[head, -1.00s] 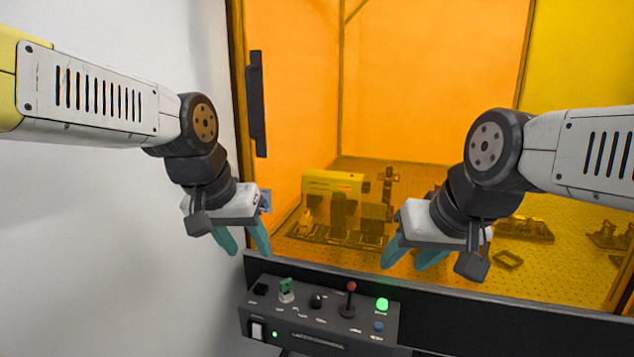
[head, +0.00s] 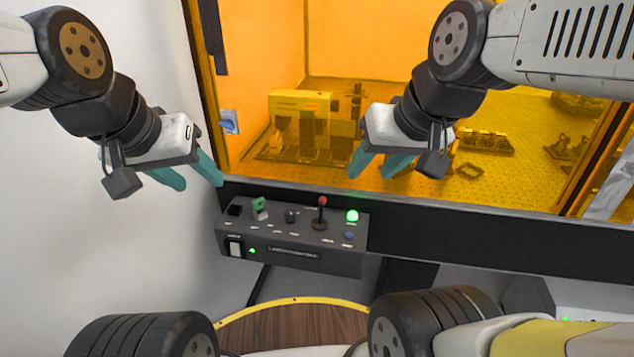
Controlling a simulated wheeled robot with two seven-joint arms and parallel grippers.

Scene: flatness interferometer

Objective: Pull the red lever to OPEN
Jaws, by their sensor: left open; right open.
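The red lever (head: 322,203) is a thin dark stick with a red ball on top, standing roughly upright on the dark control box (head: 290,262). Its label is too small to read. My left gripper (head: 194,178) is open and empty, to the left of the box and a little above it. My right gripper (head: 376,166) is open and empty, above and to the right of the lever, in front of the orange window. Neither gripper touches the lever.
The box also carries a green key-like switch (head: 260,208), a black knob (head: 291,216), a lit green button (head: 352,215), a blue button (head: 349,236) and a white rocker switch (head: 235,248). The orange window (head: 360,60) stands behind. A white wall (head: 60,260) is at left.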

